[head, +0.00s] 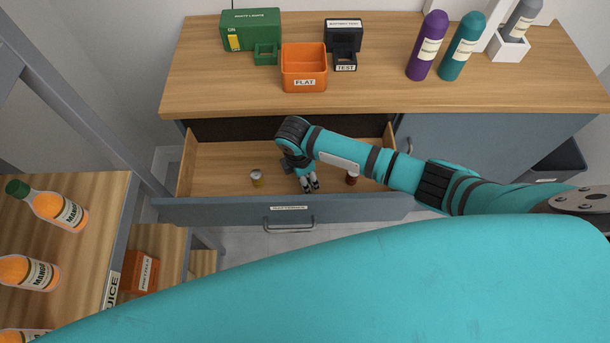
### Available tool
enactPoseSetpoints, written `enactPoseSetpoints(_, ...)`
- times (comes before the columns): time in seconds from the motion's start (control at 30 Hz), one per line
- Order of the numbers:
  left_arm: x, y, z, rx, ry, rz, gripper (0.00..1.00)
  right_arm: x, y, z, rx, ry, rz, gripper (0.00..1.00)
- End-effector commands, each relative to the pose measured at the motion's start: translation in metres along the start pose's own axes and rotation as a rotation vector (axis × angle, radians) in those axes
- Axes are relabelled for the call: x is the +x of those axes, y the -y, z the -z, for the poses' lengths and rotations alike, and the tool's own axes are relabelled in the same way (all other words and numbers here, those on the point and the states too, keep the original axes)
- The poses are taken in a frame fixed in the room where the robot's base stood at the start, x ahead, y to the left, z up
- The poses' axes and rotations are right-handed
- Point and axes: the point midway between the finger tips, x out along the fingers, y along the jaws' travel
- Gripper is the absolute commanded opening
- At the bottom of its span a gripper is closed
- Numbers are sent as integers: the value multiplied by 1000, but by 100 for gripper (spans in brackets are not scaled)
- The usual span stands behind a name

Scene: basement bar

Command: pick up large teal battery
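My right gripper (309,185) points down inside an open wooden drawer (220,160), near its front wall. Its fingertips show small and close together, and I cannot tell whether they are open or shut or hold anything. A small yellowish cylinder with a pale top (257,178) stands in the drawer left of the gripper. A small dark red cylinder (351,178) stands to its right, partly under my arm. I cannot make out a large teal battery; my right arm covers part of the drawer. My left gripper is not in view.
The counter (210,90) above the drawer holds an orange "FLAT" bin (304,70), a black "TEST" holder (345,62), a green box (250,30), a purple bottle (428,45) and a teal bottle (463,45). Juice bottles (60,210) stand on a shelf at left.

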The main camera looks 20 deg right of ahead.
Motion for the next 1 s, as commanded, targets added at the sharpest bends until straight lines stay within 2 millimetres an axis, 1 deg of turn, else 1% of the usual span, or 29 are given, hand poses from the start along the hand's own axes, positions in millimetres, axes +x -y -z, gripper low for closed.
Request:
enactPoseSetpoints(0.03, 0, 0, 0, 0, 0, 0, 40, 0, 0, 0, 0, 0, 0, 45)
enactPoseSetpoints(0.3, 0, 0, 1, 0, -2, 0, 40, 0, 0, 0, 1, 0, 0, 10)
enactPoseSetpoints(0.37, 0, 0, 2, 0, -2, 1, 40, 0, 0, 0, 1, 0, 0, 2)
enactPoseSetpoints(0.4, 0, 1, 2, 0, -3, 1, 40, 0, 0, 0, 1, 0, 0, 0)
enactPoseSetpoints(0.63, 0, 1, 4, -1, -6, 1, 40, -2, -1, 0, 1, 0, -1, 0)
enactPoseSetpoints(0.73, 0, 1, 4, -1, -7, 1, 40, -8, -1, -1, 1, -1, -3, 0)
enactPoseSetpoints(0.87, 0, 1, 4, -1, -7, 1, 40, -29, -2, -4, 0, -1, -6, 0)
enactPoseSetpoints(1.0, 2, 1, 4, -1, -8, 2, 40, -58, -2, -7, 0, -1, -6, 0)
